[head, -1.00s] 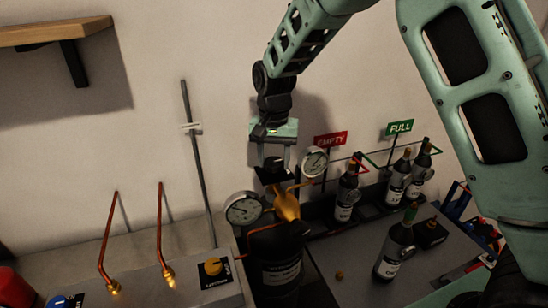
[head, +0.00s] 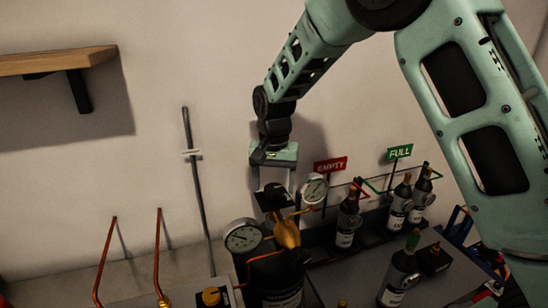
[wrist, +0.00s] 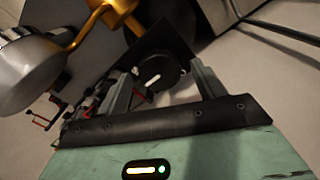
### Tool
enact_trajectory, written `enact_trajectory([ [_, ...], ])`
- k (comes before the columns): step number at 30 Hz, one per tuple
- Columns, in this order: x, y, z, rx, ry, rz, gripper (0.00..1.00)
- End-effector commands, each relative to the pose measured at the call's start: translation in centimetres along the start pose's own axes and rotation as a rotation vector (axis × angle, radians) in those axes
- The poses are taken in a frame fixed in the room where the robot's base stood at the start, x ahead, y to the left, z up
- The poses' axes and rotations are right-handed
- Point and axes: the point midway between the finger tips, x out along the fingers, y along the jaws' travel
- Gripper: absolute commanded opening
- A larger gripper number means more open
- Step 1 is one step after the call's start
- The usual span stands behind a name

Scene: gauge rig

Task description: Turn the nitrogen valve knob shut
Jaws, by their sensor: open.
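A black round knob (wrist: 158,74) with a white pointer line sits on a dark plate (wrist: 178,38) in the wrist view. No label naming it as nitrogen is readable. My gripper (wrist: 166,82) is open, with one finger on each side of the knob; I cannot tell whether they touch it. In the head view my gripper (head: 273,182) points down just above the dark plate (head: 271,198), beside the brass regulator body (head: 286,234). The knob itself is hard to make out there. A yellow knob (head: 211,297) shows at the lower left, on a panel cut off by the frame.
Two gauges, one left (head: 242,237) and one right (head: 315,188), stand close beside the gripper. A dark cylinder (head: 276,275) is below. Several bottles (head: 398,208) stand at right near the red EMPTY sign (head: 330,164) and green FULL sign (head: 399,152). Copper pipes (head: 159,250) rise at left.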

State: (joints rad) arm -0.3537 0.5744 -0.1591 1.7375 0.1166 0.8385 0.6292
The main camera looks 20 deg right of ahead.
Motion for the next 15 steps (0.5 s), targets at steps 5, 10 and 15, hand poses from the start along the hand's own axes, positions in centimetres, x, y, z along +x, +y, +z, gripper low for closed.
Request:
enact_trajectory([
  [5, -3.0, -0.1, -0.1, -0.001, 0.005, -0.005, 0.69],
  [10, -7.0, -0.1, -0.1, -0.001, 0.006, -0.005, 0.69],
  [15, -11.1, 0.0, -0.1, 0.001, 0.006, -0.005, 0.69],
])
